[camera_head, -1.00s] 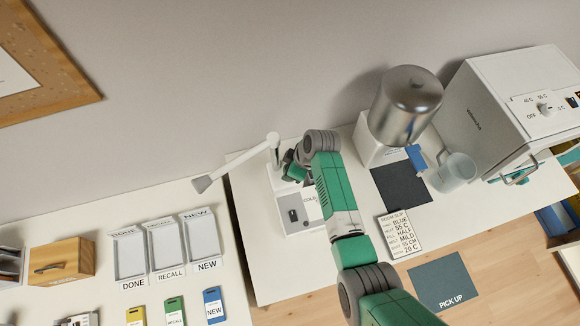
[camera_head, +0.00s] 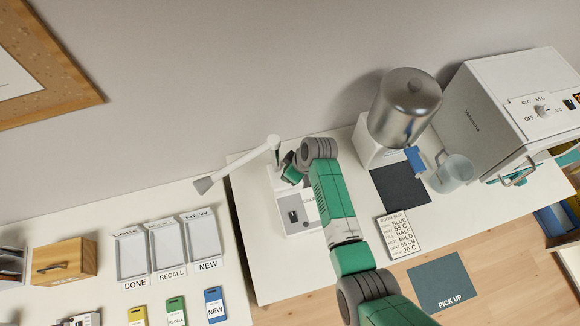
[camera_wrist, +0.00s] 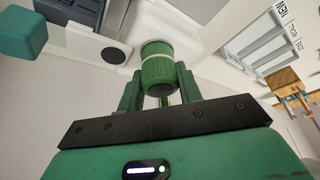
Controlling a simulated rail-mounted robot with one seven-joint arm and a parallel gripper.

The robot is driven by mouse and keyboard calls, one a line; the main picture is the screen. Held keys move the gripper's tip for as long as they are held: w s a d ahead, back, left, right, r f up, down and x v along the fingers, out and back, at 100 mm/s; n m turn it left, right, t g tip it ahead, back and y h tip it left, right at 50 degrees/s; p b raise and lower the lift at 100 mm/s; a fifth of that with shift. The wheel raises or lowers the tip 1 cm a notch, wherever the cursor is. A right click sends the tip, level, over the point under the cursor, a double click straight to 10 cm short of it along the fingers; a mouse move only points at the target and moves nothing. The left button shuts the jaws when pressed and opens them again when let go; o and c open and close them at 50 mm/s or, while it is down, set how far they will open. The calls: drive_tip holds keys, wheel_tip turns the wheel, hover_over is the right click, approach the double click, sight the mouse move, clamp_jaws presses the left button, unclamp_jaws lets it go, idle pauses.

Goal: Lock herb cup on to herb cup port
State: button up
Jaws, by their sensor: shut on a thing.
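The herb cup, a green ribbed cylinder (camera_wrist: 158,71), shows in the wrist view between the two fingers of my gripper (camera_wrist: 158,84). My gripper is shut on it. The cup's far end meets the white housing of a machine, where a pale ring shows; the herb cup port behind it is hidden, and I cannot tell whether the cup is seated or turned. In the head view, the white machine (camera_head: 297,222) with a grey switch panel stands on the table, and my arm covers the cup and much of my gripper.
A white jointed arm (camera_head: 240,163) reaches left from behind the machine. To the right are a steel vessel (camera_head: 405,105), a clear jug (camera_head: 454,172), a dark mat (camera_head: 400,188) and a white box oven (camera_head: 480,110). Trays (camera_head: 165,245) and coloured tags lie on the left table.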

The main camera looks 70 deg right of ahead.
drive_tip(key=shift+m+p, duration=0.3)
drive_tip(key=o, duration=1.1)
drive_tip(key=v, duration=0.7)
drive_tip(key=shift+s+r, duration=0.15)
drive_tip(key=shift+r, duration=0.25)
